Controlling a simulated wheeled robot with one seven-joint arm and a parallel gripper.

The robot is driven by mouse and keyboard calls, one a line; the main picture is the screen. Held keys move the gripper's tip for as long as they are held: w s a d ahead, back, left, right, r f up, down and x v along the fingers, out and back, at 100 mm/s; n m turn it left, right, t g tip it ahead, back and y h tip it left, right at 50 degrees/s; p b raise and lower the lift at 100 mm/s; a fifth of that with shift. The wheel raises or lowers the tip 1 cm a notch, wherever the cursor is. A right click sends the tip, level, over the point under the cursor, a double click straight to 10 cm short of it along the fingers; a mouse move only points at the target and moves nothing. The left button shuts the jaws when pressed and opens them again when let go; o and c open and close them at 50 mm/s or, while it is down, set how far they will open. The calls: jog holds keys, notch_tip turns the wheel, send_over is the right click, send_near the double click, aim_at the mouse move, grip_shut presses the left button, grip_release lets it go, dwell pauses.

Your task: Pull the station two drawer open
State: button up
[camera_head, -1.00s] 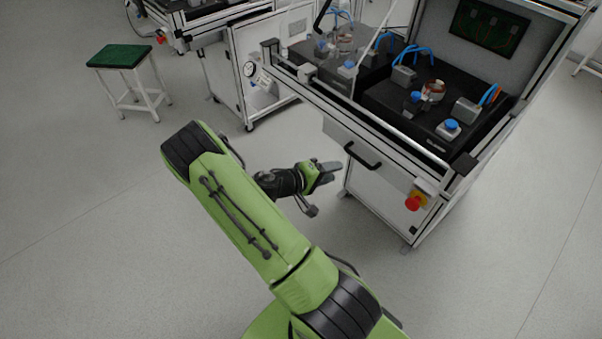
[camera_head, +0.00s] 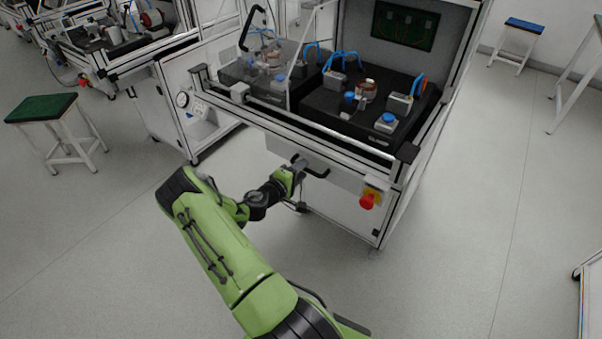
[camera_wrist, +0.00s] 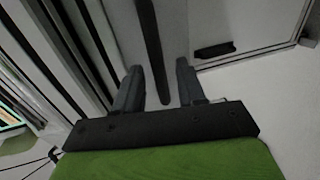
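The station's drawer (camera_head: 343,176) is the grey front panel below the worktop, with a black bar handle (camera_head: 317,173). The drawer front looks flush with the cabinet. My gripper (camera_head: 300,166) is at the left part of the handle in the head view. In the wrist view, my gripper (camera_wrist: 158,82) is open, with one finger on each side of the black handle bar (camera_wrist: 153,45). Gaps show between the bar and both fingers. The gripper covers the handle's left end in the head view.
A red emergency stop button (camera_head: 367,202) sticks out on the station's front right corner. Test fixtures (camera_head: 362,92) stand on the worktop. A green-topped stool (camera_head: 42,108) is at the left.

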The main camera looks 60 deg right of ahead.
jog(key=shift+d, duration=0.35)
jog(key=shift+c, duration=0.3)
grip_shut()
